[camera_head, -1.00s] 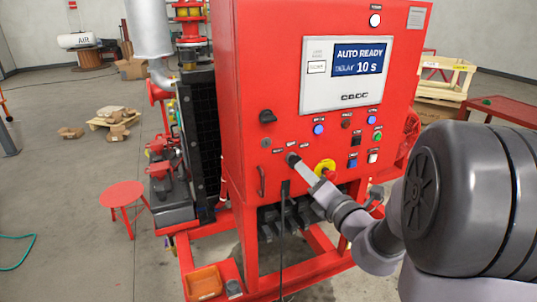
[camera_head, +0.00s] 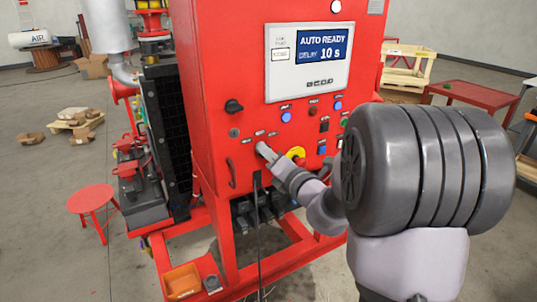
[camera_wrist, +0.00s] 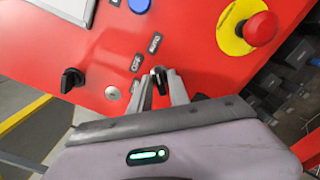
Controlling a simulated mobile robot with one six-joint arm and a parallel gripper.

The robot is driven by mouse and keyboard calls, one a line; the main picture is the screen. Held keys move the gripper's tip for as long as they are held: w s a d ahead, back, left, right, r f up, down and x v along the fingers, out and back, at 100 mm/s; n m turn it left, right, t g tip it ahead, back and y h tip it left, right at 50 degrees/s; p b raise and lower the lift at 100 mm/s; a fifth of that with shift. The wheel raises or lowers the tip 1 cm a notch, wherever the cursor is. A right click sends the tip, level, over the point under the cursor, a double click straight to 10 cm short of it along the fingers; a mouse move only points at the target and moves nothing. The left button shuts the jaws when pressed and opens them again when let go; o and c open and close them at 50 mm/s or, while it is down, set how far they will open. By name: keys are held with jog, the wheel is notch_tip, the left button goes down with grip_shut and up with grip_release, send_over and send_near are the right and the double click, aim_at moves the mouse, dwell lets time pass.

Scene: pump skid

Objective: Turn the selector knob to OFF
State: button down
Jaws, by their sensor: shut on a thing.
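The selector knob (camera_wrist: 158,72) is small and black with a pale mark, in the wrist view, and sits on the red panel. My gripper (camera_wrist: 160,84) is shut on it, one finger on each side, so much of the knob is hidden. Printed labels OFF (camera_wrist: 136,62) and AUTO (camera_wrist: 154,43) are beside it. I cannot tell exactly where the knob points. In the head view my gripper (camera_head: 265,152) reaches the lower panel. The display (camera_head: 322,46) reads AUTO READY, DELAY 10 s.
Another black knob (camera_wrist: 70,80) and a keyhole-like disc (camera_wrist: 112,93) lie left of the gripper. A red emergency button (camera_wrist: 261,28) on a yellow disc is close on the right. A blue button (camera_wrist: 139,5) is above. A red stool (camera_head: 93,200) stands left of the skid.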

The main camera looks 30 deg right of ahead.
jog(key=shift+n, duration=0.3)
jog(key=shift+n+b, duration=2.35)
jog(key=shift+n, duration=2.15)
jog(key=c, duration=1.5)
grip_release()
